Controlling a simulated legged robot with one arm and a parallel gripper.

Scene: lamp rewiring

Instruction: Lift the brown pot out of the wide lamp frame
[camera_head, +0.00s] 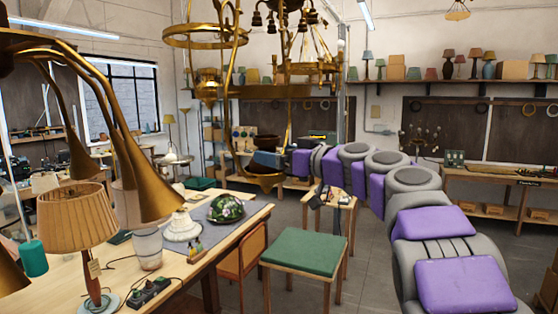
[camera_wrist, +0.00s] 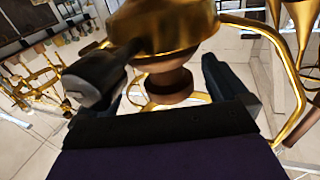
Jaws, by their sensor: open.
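The brown pot (camera_head: 268,141) shows in the head view as a dark round vessel inside the lower part of the wide lamp frame (camera_head: 231,110), a hanging brass frame with curved arms and a bowl at its bottom. My gripper (camera_head: 268,159) reaches in from the right at the pot's level and partly hides it. In the wrist view the brown pot (camera_wrist: 168,84) is between the two dark fingers of my gripper (camera_wrist: 165,83), which are spread with gaps at both sides. A brass dome-like part covers its top there, and a curved brass arm of the frame (camera_wrist: 290,70) passes at the right.
Brass lamp arms and shades (camera_head: 140,170) hang at the left front. A workbench (camera_head: 205,265) holds a pleated lamp (camera_head: 68,215) and a floral shade (camera_head: 226,207). A green-topped stool (camera_head: 304,252) stands below. Floor (camera_head: 370,260) is clear around the stool's right.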

